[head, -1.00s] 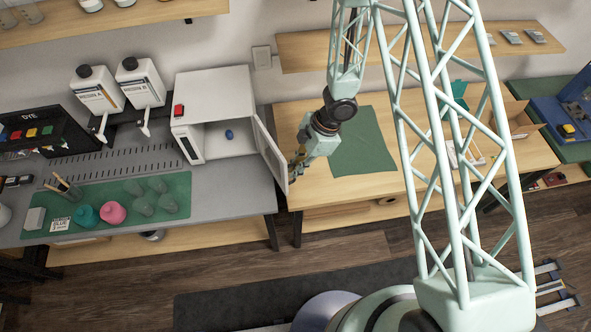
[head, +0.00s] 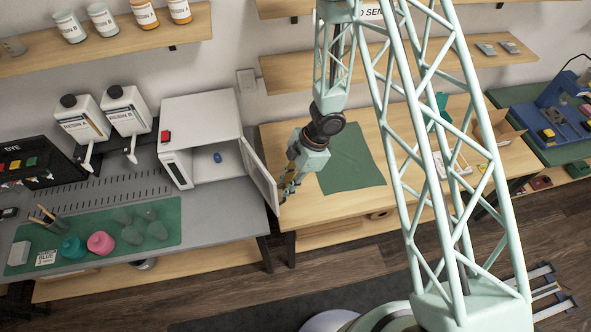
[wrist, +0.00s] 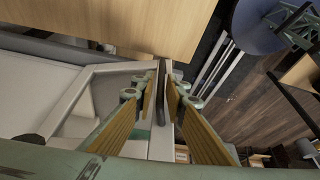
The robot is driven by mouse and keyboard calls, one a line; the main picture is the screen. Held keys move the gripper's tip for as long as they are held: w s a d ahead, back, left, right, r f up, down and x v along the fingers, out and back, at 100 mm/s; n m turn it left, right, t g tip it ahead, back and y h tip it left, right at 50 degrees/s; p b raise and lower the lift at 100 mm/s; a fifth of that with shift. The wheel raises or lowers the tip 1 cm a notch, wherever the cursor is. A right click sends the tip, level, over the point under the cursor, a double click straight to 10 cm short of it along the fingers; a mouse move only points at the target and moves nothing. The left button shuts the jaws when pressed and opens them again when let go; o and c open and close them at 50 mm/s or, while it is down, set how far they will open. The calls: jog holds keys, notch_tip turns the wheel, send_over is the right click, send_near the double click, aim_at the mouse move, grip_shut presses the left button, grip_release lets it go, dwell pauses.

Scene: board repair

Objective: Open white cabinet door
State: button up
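The white cabinet (head: 200,118) stands on the grey bench at the left in the head view, with a red button-like piece on top. Its door (head: 258,170) is swung wide open, so the inside shows, with a small blue object (head: 217,158) in it. My gripper (head: 286,190) is at the door's outer free edge. In the wrist view my gripper (wrist: 164,90) has its two wood-coloured pads close on either side of a narrow dark strip, seemingly the door's handle (wrist: 162,72). It looks shut on it; exact contact is hard to see. The door's white frame (wrist: 105,72) runs left.
A wooden table (head: 300,168) with a green mat (head: 350,160) lies right of the cabinet, under my arm. Two dispenser bottles (head: 126,108) stand left of the cabinet. Cups (head: 101,243) sit on a green mat in front.

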jog(key=v, duration=1)
jog(key=shift+r, duration=0.25)
jog(key=shift+w, duration=0.15)
dwell(0.6)
